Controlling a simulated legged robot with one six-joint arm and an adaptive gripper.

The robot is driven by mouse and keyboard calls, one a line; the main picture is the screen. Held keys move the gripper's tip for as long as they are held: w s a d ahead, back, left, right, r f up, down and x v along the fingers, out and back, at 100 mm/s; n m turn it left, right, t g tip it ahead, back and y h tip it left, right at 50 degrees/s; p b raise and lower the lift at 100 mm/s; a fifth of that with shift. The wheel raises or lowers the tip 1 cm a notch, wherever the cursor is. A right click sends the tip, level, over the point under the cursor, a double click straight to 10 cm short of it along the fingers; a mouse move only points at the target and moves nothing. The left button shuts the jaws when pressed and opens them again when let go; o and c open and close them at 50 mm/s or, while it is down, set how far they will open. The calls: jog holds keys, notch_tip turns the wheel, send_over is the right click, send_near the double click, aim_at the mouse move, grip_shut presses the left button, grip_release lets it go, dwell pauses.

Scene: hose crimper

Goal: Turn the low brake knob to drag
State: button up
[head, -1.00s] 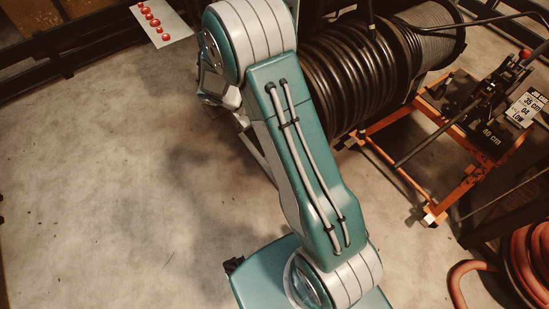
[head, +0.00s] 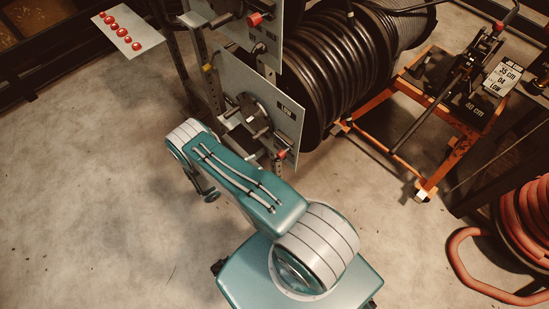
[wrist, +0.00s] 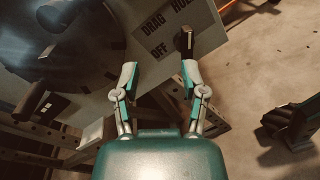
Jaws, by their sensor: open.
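In the wrist view a dark knob (wrist: 184,40) stands out from a pale panel (wrist: 208,32) with the words OFF, DRAG and HOLD. Its pointer setting is too small to read. My gripper (wrist: 160,70) is open and empty, with its two fingers spread below the labels; the right fingertip is just below the knob in the picture. In the head view the lower panel (head: 285,138) carries a LOW label (head: 287,112) and a red-tipped part (head: 281,154) near its bottom edge.
A crank disc (head: 254,110) stands on the LOW panel, and a dark disc with handles (wrist: 65,55) fills the wrist view's left. Above is another panel with a red knob (head: 254,19). A black hose reel (head: 335,65) stands behind.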

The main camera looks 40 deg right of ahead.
jog(key=n+t, duration=0.2)
send_near(277, 161)
jog(key=shift+h, duration=0.4)
jog(key=d, duration=0.7)
jog(key=w+d, duration=0.1)
jog(key=d, duration=0.2)
jog(key=shift+d+f, duration=0.1)
jog(key=shift+d, duration=0.3)
grip_shut()
